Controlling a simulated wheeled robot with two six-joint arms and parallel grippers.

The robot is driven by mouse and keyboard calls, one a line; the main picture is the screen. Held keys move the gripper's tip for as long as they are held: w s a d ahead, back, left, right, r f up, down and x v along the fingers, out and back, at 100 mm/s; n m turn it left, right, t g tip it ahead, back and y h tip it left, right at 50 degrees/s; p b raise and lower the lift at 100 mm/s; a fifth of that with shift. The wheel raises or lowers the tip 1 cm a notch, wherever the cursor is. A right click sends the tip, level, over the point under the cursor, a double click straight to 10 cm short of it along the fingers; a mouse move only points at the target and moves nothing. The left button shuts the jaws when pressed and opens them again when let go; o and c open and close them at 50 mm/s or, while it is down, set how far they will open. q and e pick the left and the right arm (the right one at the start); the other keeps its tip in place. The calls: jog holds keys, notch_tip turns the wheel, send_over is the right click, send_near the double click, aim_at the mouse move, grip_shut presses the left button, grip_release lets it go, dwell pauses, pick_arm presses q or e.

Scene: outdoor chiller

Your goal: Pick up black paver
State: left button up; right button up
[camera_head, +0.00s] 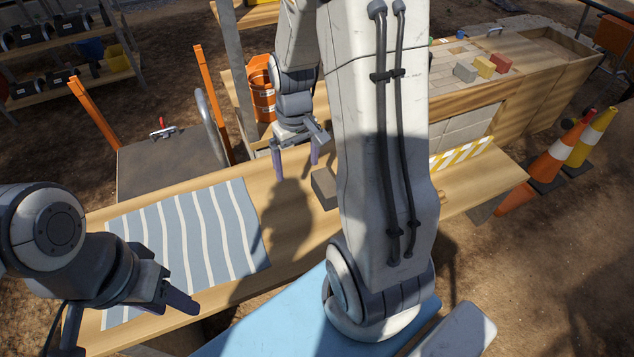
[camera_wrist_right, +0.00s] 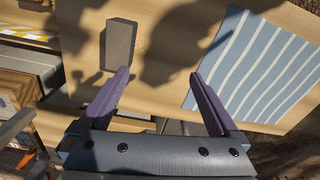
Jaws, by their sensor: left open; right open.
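A dark grey block, which looks like the black paver (camera_head: 324,186), lies on the wooden bench (camera_head: 290,225), partly hidden by my right arm in the head view. In the right wrist view the whole paver (camera_wrist_right: 120,45) shows, up and left of the fingers. My right gripper (camera_head: 296,155) is open and empty above the bench, to the left of the paver in the head view. Its spread purple fingers also show in the wrist view (camera_wrist_right: 160,75), with the paver not between them. My left gripper (camera_head: 168,288) is open and empty near the striped cloth's front edge.
A blue-and-white striped cloth (camera_head: 190,235) covers the bench's left part. A box of tan pavers (camera_head: 455,58), with grey, yellow and red blocks, stands at the back right. Traffic cones (camera_head: 555,155) stand far right. Orange posts (camera_head: 212,100) rise behind the bench.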

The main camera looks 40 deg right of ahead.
jog(key=m, duration=0.2)
send_over(326, 181)
jog(key=a, duration=0.1)
jog(key=f, duration=0.4)
jog(key=shift+s, duration=0.25)
notch_tip(326, 181, down, 4)
jog(key=shift+d+f+b, duration=0.1)
jog(key=shift+f+b, duration=0.15)
jog(key=shift+b, duration=0.15)
jog(key=shift+w+d+f, duration=0.1)
jog(key=shift+d+f, duration=0.1)
jog(key=shift+f, duration=1.25)
jog(key=shift+w+d+f, duration=0.1)
jog(key=shift+d+f, duration=0.1)
jog(key=shift+f, duration=1.2)
grip_shut()
